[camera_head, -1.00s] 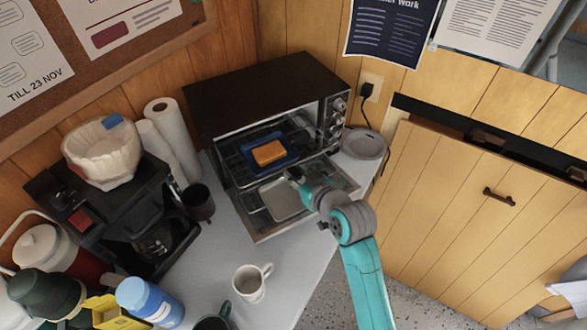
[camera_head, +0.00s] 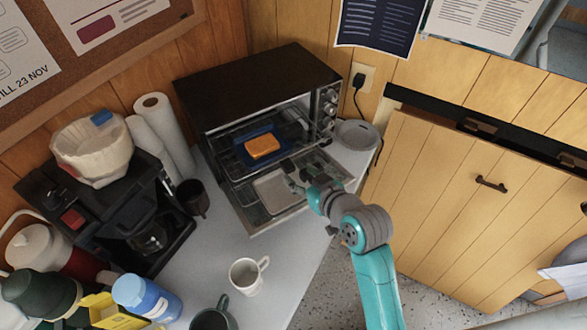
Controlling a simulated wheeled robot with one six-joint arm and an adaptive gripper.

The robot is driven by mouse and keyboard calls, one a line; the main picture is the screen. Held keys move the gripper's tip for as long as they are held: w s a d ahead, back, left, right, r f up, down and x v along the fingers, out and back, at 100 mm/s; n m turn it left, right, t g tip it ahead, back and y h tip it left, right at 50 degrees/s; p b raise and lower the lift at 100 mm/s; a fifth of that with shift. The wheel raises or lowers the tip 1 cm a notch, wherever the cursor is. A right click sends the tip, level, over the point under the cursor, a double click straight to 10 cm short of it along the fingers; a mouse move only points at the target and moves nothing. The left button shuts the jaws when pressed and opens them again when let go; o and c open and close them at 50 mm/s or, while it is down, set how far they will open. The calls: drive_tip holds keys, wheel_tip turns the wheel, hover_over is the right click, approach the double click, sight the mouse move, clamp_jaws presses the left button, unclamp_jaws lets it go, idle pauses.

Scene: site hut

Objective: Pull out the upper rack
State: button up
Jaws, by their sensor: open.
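The toaster oven (camera_head: 258,88) stands against the corner with its door (camera_head: 277,214) folded down. Inside, the upper rack (camera_head: 236,170) carries a blue tray (camera_head: 245,157) with an orange block (camera_head: 262,146) on it. A pale grey tray (camera_head: 275,190) lies lower down, over the open door; whether it rests on the door glass or on another rack I cannot tell. My gripper (camera_head: 292,176) is open and empty in front of the oven opening, above the pale tray and right of the orange block. It appears apart from the rack. My wrist hides part of the door's right side.
A coffee maker (camera_head: 120,215), a dark cup (camera_head: 194,198) and paper towel rolls (camera_head: 165,133) stand left of the oven. A white mug (camera_head: 247,275) is on the counter (camera_head: 205,262) in front. A grey plate (camera_head: 357,134) lies right of the oven. Bottles crowd the lower left.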

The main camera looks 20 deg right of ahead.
drive_tip(key=v, duration=0.6)
drive_tip(key=shift+s, duration=0.2)
drive_tip(key=s+a+f+m+h, duration=0.1)
drive_tip(key=s+f, duration=0.3)
drive_tip(key=s, duration=0.2)
drive_tip(key=s+f+m+h, duration=0.1)
drive_tip(key=s+f, duration=0.3)
drive_tip(key=s, duration=0.3)
drive_tip(key=s+a+r+t, duration=0.1)
drive_tip(key=s+a, duration=0.1)
drive_tip(key=s, duration=1.5)
drive_tip(key=shift+s+r+n, duration=0.25)
drive_tip(key=shift+s+n, duration=0.05)
drive_tip(key=shift+s, duration=0.05)
